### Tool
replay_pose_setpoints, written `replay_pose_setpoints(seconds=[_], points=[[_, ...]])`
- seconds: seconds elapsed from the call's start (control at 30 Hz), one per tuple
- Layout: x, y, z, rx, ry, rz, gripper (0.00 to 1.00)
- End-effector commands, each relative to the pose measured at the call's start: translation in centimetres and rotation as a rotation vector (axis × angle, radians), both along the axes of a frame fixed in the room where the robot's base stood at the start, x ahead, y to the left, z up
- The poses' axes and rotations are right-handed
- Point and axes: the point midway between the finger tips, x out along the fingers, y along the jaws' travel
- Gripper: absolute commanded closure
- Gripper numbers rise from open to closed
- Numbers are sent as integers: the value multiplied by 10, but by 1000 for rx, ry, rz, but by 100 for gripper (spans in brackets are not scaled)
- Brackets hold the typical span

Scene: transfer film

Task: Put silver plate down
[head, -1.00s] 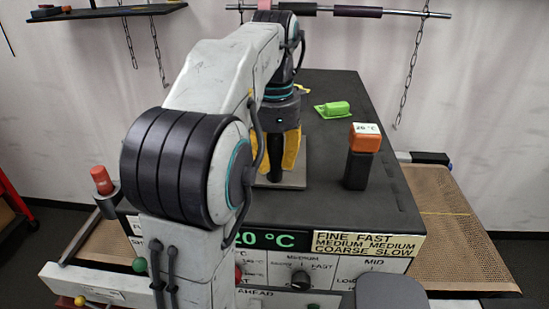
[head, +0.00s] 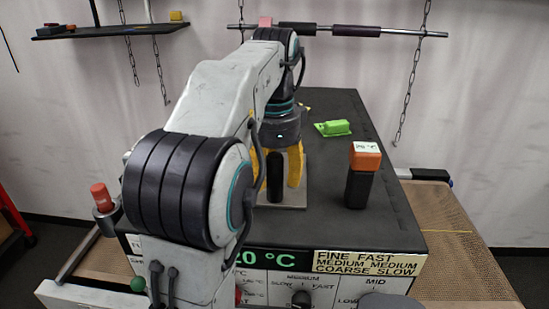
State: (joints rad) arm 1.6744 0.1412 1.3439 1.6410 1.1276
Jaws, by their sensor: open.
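The silver plate (head: 297,196) is a flat square piece lying on the black top of the machine (head: 325,222). An upright black handle (head: 275,180) shows at the plate, between the fingers of my gripper. My gripper (head: 278,172) points down over the plate with its yellow fingers spread; the right finger stands clear of the handle. The left finger and much of the plate's left part are hidden behind my arm.
A black block with an orange top (head: 364,160) stands to the right of the plate. A green object (head: 334,128) lies farther back. A red-capped item (head: 101,194) stands at the left. A bar (head: 345,30) hangs on chains behind. The machine top is free between plate and orange-topped block.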

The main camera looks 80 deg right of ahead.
Motion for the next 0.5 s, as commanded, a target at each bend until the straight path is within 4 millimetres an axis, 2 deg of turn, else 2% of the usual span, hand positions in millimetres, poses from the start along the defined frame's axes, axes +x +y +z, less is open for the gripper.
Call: replay_pose_setpoints(seconds=[0.5], points=[[0, 0, 42, -2, 0, 0, 52]])
